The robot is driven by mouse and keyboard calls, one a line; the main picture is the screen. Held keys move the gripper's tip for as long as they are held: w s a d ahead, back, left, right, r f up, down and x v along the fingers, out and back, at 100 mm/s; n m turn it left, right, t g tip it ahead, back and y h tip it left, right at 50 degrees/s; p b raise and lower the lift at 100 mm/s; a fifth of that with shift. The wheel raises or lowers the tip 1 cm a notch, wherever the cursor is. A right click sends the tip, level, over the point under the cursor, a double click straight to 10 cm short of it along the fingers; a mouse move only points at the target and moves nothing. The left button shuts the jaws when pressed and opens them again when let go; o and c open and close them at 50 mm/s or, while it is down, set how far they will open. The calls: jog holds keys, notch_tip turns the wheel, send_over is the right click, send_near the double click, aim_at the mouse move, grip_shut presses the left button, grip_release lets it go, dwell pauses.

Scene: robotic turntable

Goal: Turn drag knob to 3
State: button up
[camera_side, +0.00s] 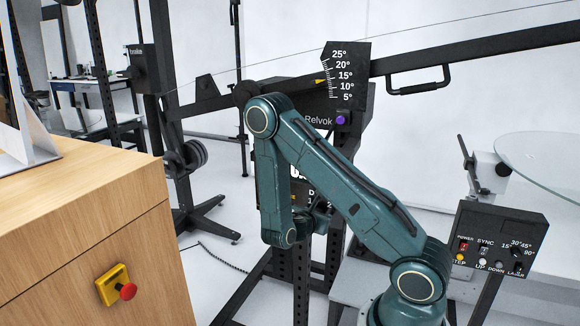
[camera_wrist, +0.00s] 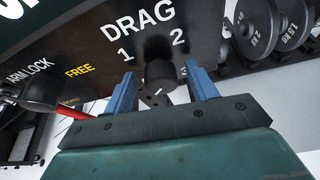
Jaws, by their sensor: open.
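The drag knob (camera_wrist: 160,73) is black and short, on the dark panel (camera_wrist: 85,55) under the white word DRAG in the wrist view. My gripper (camera_wrist: 160,82) is open, with one blue finger on each side of the knob. A gap shows on both sides, and the fingers are not closed on it. I cannot clearly read the knob's setting. In the side view my gripper (camera_side: 318,214) is in front of the panel, and my arm hides the knob and most of the lettering.
The arm lock knob (camera_wrist: 40,92) and a red rod (camera_wrist: 72,112) are left of the drag knob. Weight plates (camera_wrist: 258,30) hang at the right. In the side view, a control box (camera_side: 502,240) stands at the right and a wooden cabinet (camera_side: 75,215) at the left.

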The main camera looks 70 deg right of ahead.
jog(key=shift+c, duration=0.3)
jog(key=c, duration=0.9)
jog(key=shift+s+m+t, duration=0.2)
jog(key=shift+m+t, duration=0.7)
jog(key=shift+m, duration=0.6)
jog(key=o, duration=1)
jog(key=shift+c, duration=0.2)
jog(key=shift+f, duration=0.1)
